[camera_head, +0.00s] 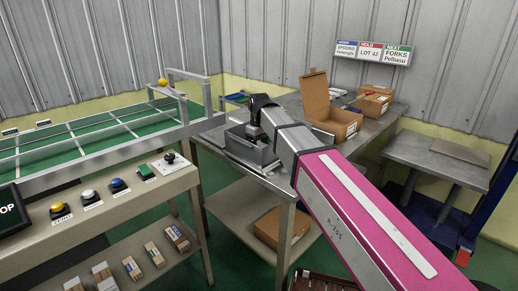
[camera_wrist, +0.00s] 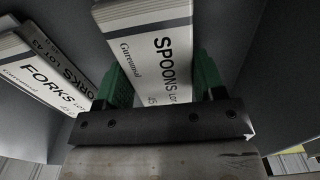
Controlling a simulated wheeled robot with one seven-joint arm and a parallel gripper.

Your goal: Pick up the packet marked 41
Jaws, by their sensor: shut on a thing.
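In the wrist view, my gripper (camera_wrist: 162,82) has its two green fingers closed on the sides of a white packet (camera_wrist: 155,45) reading "SPOONS LOT". Its lot number is hidden at the gripper; small print looks like "45". I cannot tell which packet is marked 41. In the head view, my gripper (camera_head: 255,128) is down at the grey bin (camera_head: 245,155) on the metal table; its fingertips and the packets are hidden there.
An open cardboard box (camera_head: 335,120) stands right of the bin, a smaller box (camera_head: 372,103) behind it. A wall sign (camera_head: 373,52) shows spoons, lot 42 and forks. A button console (camera_head: 110,193) stands front left. Bin walls surround the packets closely.

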